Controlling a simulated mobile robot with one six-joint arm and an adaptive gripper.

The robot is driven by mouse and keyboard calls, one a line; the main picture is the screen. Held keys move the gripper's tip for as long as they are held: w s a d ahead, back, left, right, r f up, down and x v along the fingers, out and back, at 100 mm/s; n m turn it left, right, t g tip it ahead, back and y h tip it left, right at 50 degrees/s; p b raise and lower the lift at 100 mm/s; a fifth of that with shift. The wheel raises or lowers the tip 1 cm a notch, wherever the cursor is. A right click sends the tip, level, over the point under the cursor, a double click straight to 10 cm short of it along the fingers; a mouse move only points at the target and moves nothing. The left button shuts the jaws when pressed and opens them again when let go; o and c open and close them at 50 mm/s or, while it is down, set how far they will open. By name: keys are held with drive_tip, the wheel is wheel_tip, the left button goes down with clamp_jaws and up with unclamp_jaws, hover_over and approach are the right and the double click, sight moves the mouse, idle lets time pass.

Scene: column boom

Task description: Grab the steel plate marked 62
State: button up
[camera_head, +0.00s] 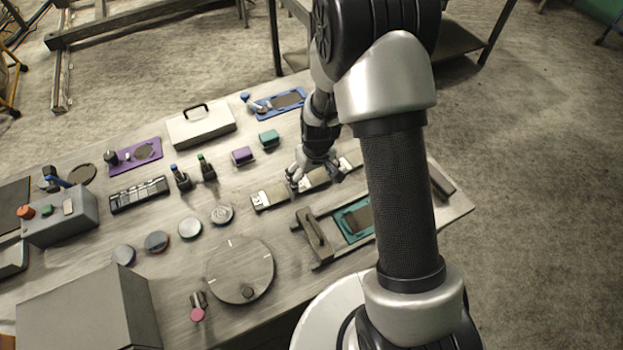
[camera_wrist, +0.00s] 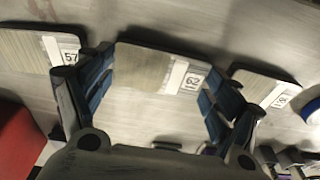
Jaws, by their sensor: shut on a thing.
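The steel plate marked 62 (camera_wrist: 140,72) lies between my gripper's two blue-padded fingers (camera_wrist: 160,88) in the wrist view. Its white label strip shows on the right part of the plate. My gripper is shut on this plate by its sides. A plate marked 57 (camera_wrist: 22,50) lies to its left, and another labelled plate (camera_wrist: 255,83), its number too blurred to read, lies to its right. In the head view my gripper (camera_head: 316,172) is down at the row of plates on the table, and hides part of the row.
A teal plate in a frame (camera_head: 355,218) lies in front of the row. A round grey disc (camera_head: 240,272), several small round pucks and a grey control box (camera_head: 62,219) stand to the left. Purple and green blocks (camera_head: 269,138) stand behind. Bare tabletop shows between them.

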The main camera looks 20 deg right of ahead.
drive_tip(key=shift+c, duration=1.2)
